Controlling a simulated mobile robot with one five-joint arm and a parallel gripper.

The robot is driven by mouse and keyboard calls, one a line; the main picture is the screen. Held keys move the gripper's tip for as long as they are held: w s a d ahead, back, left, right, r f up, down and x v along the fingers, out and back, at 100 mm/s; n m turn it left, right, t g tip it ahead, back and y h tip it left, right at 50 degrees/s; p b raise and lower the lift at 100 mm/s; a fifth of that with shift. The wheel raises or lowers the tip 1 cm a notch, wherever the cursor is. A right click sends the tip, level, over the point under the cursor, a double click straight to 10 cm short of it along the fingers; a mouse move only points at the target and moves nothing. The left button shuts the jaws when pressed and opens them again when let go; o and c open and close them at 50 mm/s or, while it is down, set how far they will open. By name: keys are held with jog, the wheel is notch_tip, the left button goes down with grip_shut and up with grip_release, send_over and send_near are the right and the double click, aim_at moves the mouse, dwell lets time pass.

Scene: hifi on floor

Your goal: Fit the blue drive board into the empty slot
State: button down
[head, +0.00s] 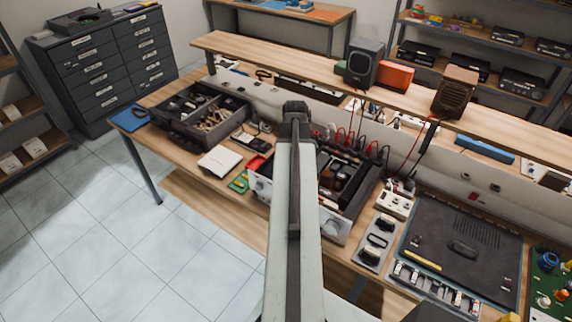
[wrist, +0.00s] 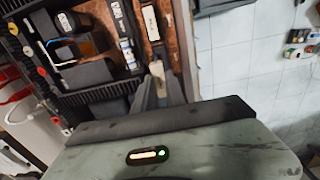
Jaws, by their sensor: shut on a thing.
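My gripper (wrist: 158,82) is in the wrist view, its dark fingers shut on a narrow pale piece (wrist: 157,72). Its tip is over the open hi-fi chassis (wrist: 85,98). I cannot tell whether the pale piece is part of the blue drive board; no blue board face is clear. Upright dark modules with pale strips (wrist: 151,24) stand in the chassis beyond the fingertips. Copper-brown floor (wrist: 181,42) shows beside them, but I cannot make out which gap is the empty slot. In the head view, my arm covers part of the open chassis (head: 333,228) and hides the fingertips.
A green board (head: 238,183) and a white pad (head: 219,160) lie left of the chassis. A parts tray (head: 185,128) stands farther left. Red and black leads (head: 352,134) hang behind the chassis. A grey tray (head: 372,256) and a dark panel (head: 455,270) lie right.

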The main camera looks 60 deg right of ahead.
jog(key=shift+w+r, duration=0.1)
jog(key=shift+w, duration=0.05)
jog(key=shift+a+f, duration=0.1)
jog(key=shift+f, duration=0.1)
notch_tip(320, 180, down, 6)
jog(key=b, duration=0.5)
jog(key=shift+w+r+b, duration=0.1)
jog(key=shift+r+b, duration=0.1)
jog(key=shift+b, duration=0.2)
jog(key=shift+f+b, duration=0.85)
dwell(0.9)
jog(key=c, duration=1.3)
grip_release()
notch_tip(320, 180, up, 8)
jog(key=p, duration=0.8)
jog(key=shift+r, duration=0.1)
